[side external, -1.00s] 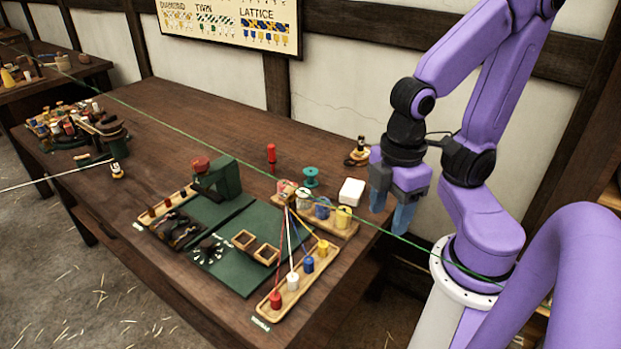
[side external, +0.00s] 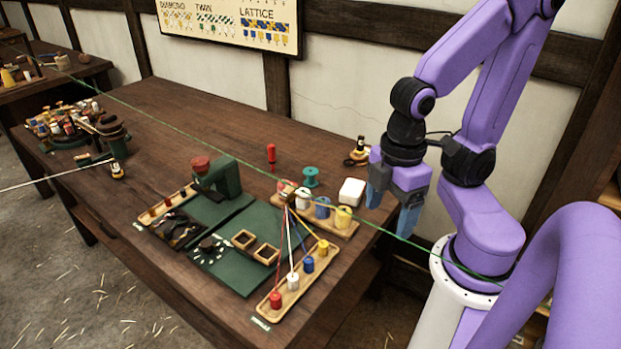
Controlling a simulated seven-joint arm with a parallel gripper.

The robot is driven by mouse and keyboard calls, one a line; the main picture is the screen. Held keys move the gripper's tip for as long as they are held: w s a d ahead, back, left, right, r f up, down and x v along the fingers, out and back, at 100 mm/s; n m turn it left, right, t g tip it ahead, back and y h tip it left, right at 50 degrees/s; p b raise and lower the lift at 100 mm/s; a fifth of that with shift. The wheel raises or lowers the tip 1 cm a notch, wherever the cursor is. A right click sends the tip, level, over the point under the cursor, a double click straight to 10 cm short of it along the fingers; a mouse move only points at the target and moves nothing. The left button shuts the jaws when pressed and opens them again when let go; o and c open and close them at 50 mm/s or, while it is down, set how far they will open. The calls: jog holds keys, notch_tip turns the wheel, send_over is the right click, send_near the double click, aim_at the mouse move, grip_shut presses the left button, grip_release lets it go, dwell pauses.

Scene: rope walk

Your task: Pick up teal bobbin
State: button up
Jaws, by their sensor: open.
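The teal bobbin (side external: 310,177) stands upright on the dark wooden table, behind the tray of spools and left of a white box. My gripper (side external: 392,212) is open and empty, pointing down beside the table's right edge. It is to the right of the bobbin, with the white box between them in the picture. The bobbin is in plain sight and nothing touches it.
A white box (side external: 351,191) and a wooden tray of spools (side external: 335,229) stand near the bobbin. A red bobbin (side external: 271,155) is to its left. A green cord (side external: 190,137) crosses the view. The table's back left (side external: 190,105) is clear.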

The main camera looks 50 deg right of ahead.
aim_at(312, 171)
jog(key=w+f+m+g+y, duration=0.45)
jog(key=w+m+y, duration=0.6)
jog(key=m, duration=0.95)
jog(key=w+d+f+m+t+h, duration=0.1)
jog(key=w+d+f+m+t, duration=0.1)
jog(key=w+d+m+t, duration=0.2)
jog(key=w+d+f+m+t+h, duration=0.1)
jog(key=w+d+m+t, duration=0.3)
jog(key=m, duration=0.5)
jog(key=w+d+f+m+t+h, duration=0.1)
jog(key=w+d+f+m+t, duration=0.2)
jog(key=d+m+t, duration=0.3)
jog(key=shift+w+d+m+t, duration=0.4)
jog(key=shift+w+d+t, duration=0.35)
jog(key=shift+d, duration=0.2)
jog(key=s+d+f+m+t+h, duration=0.1)
jog(key=s+d+f+m+h, duration=0.15)
jog(key=d+m+h, duration=0.2)
jog(key=s+d+f+m+t+h, duration=0.1)
jog(key=s+d+f+m+h, duration=0.1)
jog(key=s+d+m+h, duration=0.25)
jog(key=shift+y, duration=0.35)
jog(key=x, duration=0.6)
jog(key=d+x, duration=0.1)
jog(key=x, duration=0.5)
jog(key=r+x, duration=0.1)
jog(key=x, duration=0.6)
jog(key=shift+w+d+r, duration=0.1)
jog(key=shift+w+d, duration=0.05)
jog(key=c, duration=1.1)
